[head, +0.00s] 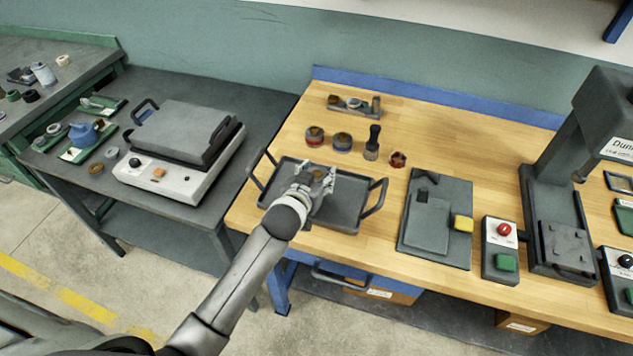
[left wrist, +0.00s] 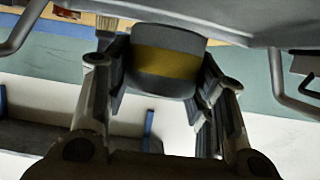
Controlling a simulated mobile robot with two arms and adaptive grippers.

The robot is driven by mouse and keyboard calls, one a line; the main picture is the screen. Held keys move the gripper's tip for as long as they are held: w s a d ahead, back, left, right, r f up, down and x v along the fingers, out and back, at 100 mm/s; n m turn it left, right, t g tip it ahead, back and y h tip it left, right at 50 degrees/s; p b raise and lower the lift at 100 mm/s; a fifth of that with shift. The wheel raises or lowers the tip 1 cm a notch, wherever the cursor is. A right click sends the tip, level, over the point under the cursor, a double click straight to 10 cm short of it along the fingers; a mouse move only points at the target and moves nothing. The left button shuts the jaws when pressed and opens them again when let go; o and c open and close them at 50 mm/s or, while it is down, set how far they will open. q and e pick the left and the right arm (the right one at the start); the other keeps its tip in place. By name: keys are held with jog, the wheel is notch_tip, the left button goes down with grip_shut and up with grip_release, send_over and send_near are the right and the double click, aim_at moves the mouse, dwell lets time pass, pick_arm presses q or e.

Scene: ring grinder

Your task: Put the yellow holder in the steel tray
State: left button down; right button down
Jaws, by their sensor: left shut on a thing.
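My left gripper (head: 318,176) is over the steel tray (head: 348,222), a dark grey tray with a raised handle at each end. In the left wrist view my left gripper (left wrist: 165,95) is shut on the yellow holder (left wrist: 168,62), a dark round cup with a yellow band. The tray (left wrist: 230,14) is close beyond the holder at the top of that view. I cannot tell whether the holder touches it. My right gripper is not in view.
A red-banded holder (head: 314,136), a blue-banded holder (head: 343,142), a black-handled tool (head: 373,142) and a small red item (head: 398,160) stand behind the tray. A press (head: 560,200) stands farther right.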

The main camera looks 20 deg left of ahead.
pick_arm(q)
jog(key=shift+w+a+f, duration=0.15)
jog(key=shift+w, duration=0.15)
notch_tip(320, 180, down, 2)
jog(key=shift+s+f+p, duration=0.1)
jog(key=shift+p, duration=0.35)
jog(key=shift+f, duration=0.35)
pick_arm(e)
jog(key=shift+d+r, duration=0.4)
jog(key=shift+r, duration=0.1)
pick_arm(q)
jog(key=shift+f, duration=0.2)
jog(key=c, duration=0.6)
grip_release()
jog(key=shift+s, duration=0.1)
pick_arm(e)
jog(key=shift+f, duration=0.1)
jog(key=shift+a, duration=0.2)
